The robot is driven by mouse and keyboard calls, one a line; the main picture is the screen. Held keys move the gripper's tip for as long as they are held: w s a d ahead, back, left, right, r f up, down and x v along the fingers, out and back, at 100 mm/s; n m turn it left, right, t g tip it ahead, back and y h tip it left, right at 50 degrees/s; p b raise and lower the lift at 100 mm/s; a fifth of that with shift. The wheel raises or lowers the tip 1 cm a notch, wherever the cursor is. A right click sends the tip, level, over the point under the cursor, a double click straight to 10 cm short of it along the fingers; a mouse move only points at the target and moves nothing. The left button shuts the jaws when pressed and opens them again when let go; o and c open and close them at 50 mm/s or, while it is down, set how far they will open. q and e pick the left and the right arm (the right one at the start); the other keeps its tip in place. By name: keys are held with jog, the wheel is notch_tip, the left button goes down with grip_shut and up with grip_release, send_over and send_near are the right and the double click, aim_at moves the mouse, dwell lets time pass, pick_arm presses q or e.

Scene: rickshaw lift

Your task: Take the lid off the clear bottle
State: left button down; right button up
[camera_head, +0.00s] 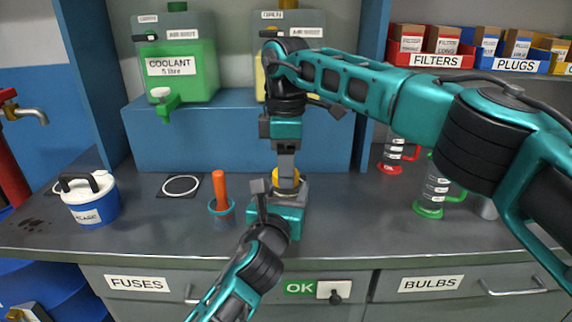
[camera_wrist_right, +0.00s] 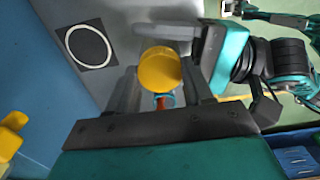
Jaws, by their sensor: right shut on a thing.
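A yellow round lid (camera_head: 287,178) shows between the fingers of my right gripper (camera_head: 286,172), which comes down from above and is shut on it. The lid also fills the middle of the right wrist view (camera_wrist_right: 160,68), between the two grey fingers of the right gripper (camera_wrist_right: 165,80). My left gripper (camera_head: 275,190) reaches in from the front, right beside and just below the lid. Its grey fingers also show in the wrist view (camera_wrist_right: 190,38). What its fingers enclose is hidden. The clear bottle's body is not visible behind the grippers and lid.
An orange-handled tool stands in a holder (camera_head: 221,206) just left of my left gripper. A blue-and-white tub (camera_head: 89,200) and a ringed black mat (camera_head: 181,186) lie farther left. Green (camera_head: 428,206) and red (camera_head: 389,166) measuring jugs stand right. A blue shelf (camera_head: 225,137) holds jugs behind.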

jog(key=n, duration=0.6)
jog(key=shift+n, duration=0.4)
jog(key=shift+c, duration=0.3)
jog(key=n, duration=0.3)
jog(key=shift+n, duration=0.3)
jog(key=n, duration=0.3)
jog(key=shift+r+n, duration=0.1)
jog(key=shift+n, duration=0.3)
jog(key=n, duration=0.3)
jog(key=shift+n, duration=0.4)
jog(key=n, duration=1.4)
jog(key=shift+n, duration=0.3)
jog(key=n, duration=0.3)
jog(key=shift+n, duration=0.4)
jog(key=n, duration=0.5)
jog(key=shift+n, duration=0.3)
jog(key=n, duration=0.5)
jog(key=shift+r+n, duration=0.1)
jog(key=shift+n, duration=0.2)
jog(key=n, duration=0.6)
